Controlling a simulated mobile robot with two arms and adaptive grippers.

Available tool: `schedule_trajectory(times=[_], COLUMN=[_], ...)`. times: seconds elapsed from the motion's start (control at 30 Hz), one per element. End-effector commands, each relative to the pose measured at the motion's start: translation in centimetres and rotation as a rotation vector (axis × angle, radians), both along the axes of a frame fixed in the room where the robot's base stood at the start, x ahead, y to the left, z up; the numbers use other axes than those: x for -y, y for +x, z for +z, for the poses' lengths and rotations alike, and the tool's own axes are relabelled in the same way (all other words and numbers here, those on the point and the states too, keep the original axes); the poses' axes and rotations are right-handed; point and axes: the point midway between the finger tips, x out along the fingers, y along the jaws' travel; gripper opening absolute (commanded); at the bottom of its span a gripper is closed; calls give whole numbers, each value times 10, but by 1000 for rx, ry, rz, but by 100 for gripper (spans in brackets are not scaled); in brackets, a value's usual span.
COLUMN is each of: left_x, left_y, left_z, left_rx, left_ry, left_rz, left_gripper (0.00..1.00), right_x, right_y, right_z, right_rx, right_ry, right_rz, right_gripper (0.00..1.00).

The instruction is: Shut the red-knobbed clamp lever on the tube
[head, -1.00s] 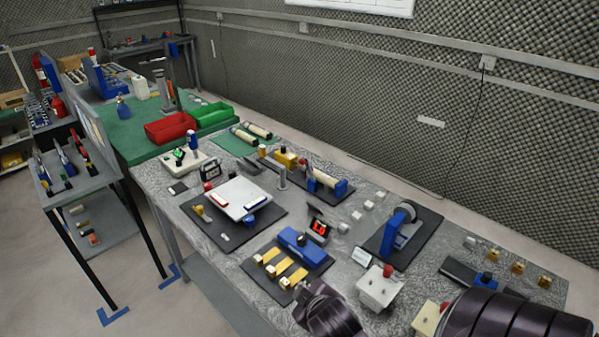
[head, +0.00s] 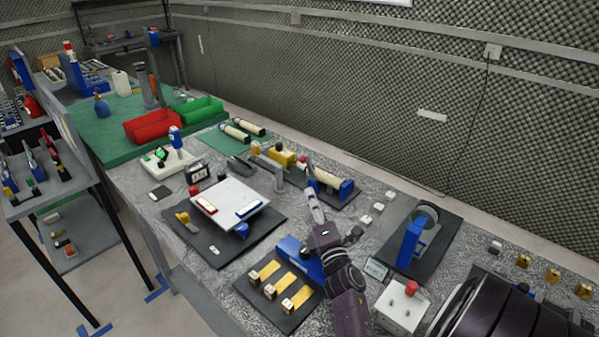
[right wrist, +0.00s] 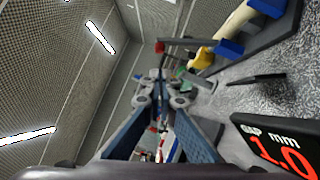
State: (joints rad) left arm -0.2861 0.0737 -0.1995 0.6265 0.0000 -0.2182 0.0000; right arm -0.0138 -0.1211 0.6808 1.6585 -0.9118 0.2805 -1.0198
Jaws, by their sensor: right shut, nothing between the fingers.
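A cream tube (head: 327,179) lies on a dark base plate near the back edge of the bench, with a blue block (head: 346,188) at its right end. The clamp's red knob (head: 303,160) shows at the tube's left end. In the right wrist view the red knob (right wrist: 160,47) tops a grey lever (right wrist: 190,42), which stands out from the cream tube (right wrist: 238,20). My right gripper (head: 310,190) is shut and empty, in front of the tube; it also shows in the right wrist view (right wrist: 165,78), apart from the knob. My left gripper is not in view.
A yellow block (head: 283,157) sits left of the tube. A blue gauge (head: 300,255) is partly behind my right arm. A white box with a red button (head: 402,305) and a blue stand (head: 411,240) are to the right. Small white blocks (head: 378,208) lie right of the tube.

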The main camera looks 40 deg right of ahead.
Motion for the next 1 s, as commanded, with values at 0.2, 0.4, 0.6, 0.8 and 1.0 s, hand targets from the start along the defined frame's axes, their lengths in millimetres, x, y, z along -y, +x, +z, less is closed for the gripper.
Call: schedule_trajectory(times=[0.2, 0.4, 0.6, 0.8, 1.0], left_x=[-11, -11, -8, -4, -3], left_y=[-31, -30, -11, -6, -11], left_z=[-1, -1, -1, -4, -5], left_rx=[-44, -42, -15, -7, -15], left_ry=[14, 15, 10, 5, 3], left_rz=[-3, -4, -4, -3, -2], left_gripper=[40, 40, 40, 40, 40], right_x=[0, 8, 26, 39, 45], right_y=[1, 18, 50, 76, 87], right_z=[1, 6, 13, 17, 20], right_rx=[1, 4, 6, 4, 4], right_ry=[3, 2, 4, 5, 5], right_rz=[1, 2, 1, 0, 0], right_gripper=[0, 0, 0, 0, 0])
